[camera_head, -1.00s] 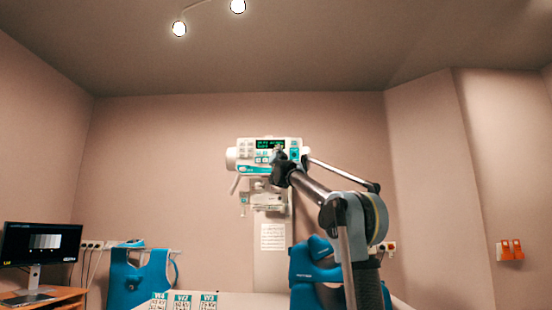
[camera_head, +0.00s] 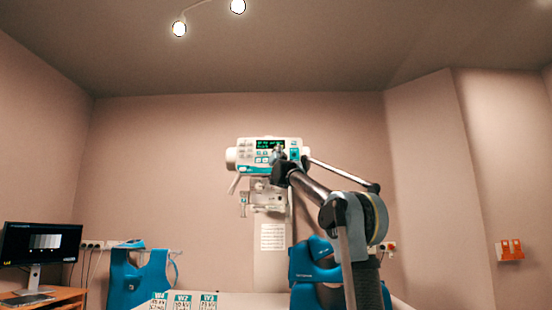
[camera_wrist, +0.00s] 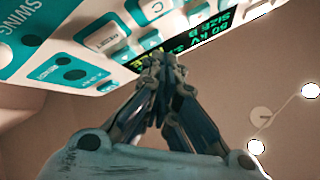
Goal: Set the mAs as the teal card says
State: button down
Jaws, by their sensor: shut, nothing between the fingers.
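The control panel (camera_head: 246,150) is a white and teal unit on the far column, with a lit display (camera_head: 265,144) and several keys. In the wrist view the panel's keys (camera_wrist: 102,38) and display (camera_wrist: 208,30) fill the top. Green text reads about "50 kV" and "SIZE B"; the rest is partly covered by my fingers. My gripper (camera_wrist: 162,62) is shut and empty, its tips close to the panel's keys by the display; I cannot tell whether they touch. It also shows before the panel in the head view (camera_head: 279,153). Several teal-headed cards (camera_head: 183,301) stand at the bottom, their small print unreadable.
A monitor (camera_head: 40,243) stands on a wooden desk at the left. A printed sheet (camera_head: 272,237) is on the column. Orange items (camera_head: 510,249) are on the right wall.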

jog(key=shift+w, duration=0.7)
dwell(0.7)
jog(key=shift+s, duration=0.85)
jog(key=s, duration=0.5)
jog(key=shift+a, duration=0.1)
dwell(0.5)
dwell(1.8)
